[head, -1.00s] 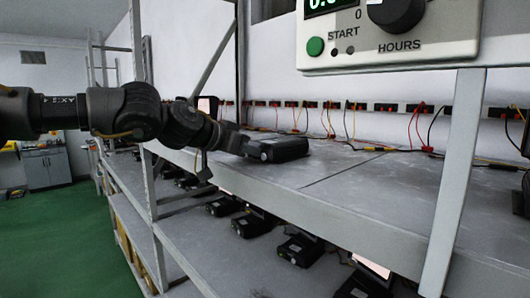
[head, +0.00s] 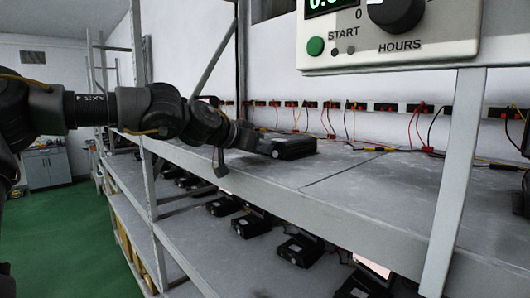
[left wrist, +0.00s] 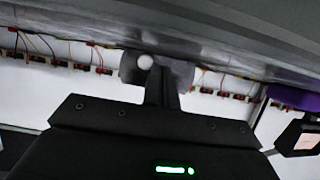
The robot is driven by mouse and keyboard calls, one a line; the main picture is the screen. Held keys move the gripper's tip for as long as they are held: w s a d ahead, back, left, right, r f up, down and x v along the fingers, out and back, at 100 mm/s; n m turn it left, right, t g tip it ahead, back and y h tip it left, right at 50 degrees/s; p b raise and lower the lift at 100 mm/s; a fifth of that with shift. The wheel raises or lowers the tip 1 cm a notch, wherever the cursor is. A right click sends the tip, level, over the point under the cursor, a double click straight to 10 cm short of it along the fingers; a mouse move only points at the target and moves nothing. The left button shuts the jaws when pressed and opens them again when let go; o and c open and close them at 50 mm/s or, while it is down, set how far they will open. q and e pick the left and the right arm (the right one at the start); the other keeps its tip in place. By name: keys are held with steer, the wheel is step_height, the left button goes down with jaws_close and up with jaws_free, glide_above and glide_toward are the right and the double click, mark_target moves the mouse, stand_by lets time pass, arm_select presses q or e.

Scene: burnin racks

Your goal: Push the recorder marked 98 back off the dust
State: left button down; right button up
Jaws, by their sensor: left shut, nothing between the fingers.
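A black box-shaped recorder (head: 289,147) lies on the upper grey shelf (head: 365,190) in the head view. I cannot read its number. My left gripper (head: 264,147) is shut and empty, with its tip at the recorder's near left side, seemingly touching it. The left wrist view is upside down and shows the shut fingers (left wrist: 160,90) in front of a dark grey block that may be part of the recorder. The gripper covers part of the recorder's left end. My right gripper is not in view.
A panel with a START button (head: 316,46) and an HOURS knob hangs at the upper right. Sockets with red, yellow and black leads line the back wall. Several black recorders (head: 300,250) sit on the lower shelf. A slanted post (head: 457,180) stands at the right front.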

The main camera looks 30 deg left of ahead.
arm_select(q)
steer(key=shift+w+d, duration=0.15)
steer(key=shift+w, duration=0.55)
steer(key=shift+r, duration=0.1)
